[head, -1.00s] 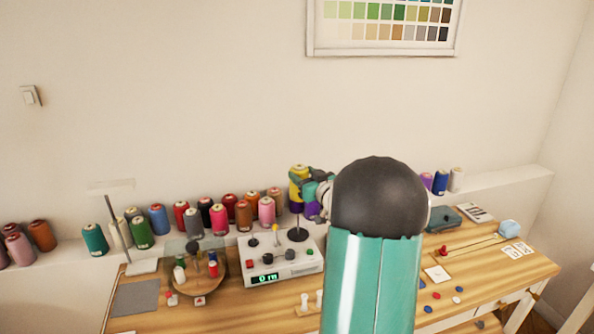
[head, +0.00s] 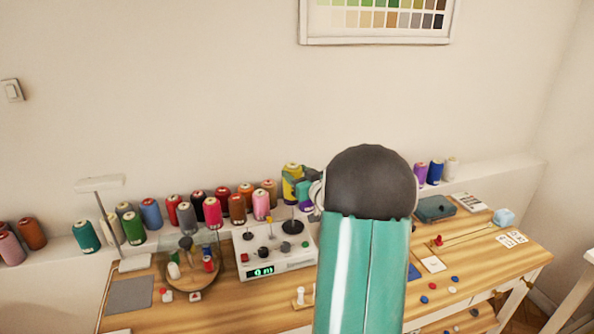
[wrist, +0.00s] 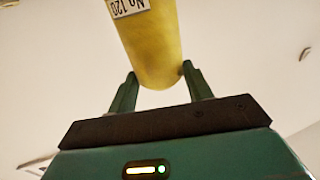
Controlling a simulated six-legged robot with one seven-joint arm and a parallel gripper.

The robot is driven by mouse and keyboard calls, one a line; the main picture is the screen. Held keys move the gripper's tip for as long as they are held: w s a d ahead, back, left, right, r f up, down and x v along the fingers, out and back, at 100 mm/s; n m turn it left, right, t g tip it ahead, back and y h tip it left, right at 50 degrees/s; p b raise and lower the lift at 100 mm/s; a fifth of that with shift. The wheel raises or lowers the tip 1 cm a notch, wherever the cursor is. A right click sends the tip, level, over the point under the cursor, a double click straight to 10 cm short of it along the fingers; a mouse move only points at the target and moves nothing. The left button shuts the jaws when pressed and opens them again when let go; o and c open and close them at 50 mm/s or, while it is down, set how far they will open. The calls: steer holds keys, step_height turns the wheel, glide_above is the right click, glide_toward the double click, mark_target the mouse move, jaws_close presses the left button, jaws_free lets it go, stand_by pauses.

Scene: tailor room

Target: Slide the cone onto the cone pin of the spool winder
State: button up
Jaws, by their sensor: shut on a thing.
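A yellow cone (head: 291,172) is held in my gripper, above and behind the spool winder as seen in the head view. In the wrist view the yellow cone (wrist: 155,45) stands between the two green fingers of my gripper (wrist: 159,82), with a "No.120" label on its side. My arm hides part of the gripper in the head view. The spool winder (head: 252,262) is a white box with knobs and a green display. A thin upright pin with a dark round base (head: 292,227) is on its right rear top; the pin is bare.
A row of coloured thread cones (head: 212,211) lines the shelf behind the table. A round wooden spool stand (head: 180,285) and a lamp (head: 100,184) are left of the winder. My arm blocks the table's middle.

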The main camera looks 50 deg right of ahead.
steer(key=shift+f, duration=1.05)
steer(key=shift+f, duration=1.7)
step_height(320, 180, down, 6)
steer(key=shift+f, duration=0.25)
steer(key=o, duration=1.2)
steer(key=shift+f, duration=0.1)
stand_by(0.8)
steer(key=shift+s+a, duration=0.1)
steer(key=v, duration=1.3)
steer(key=shift+s, duration=0.35)
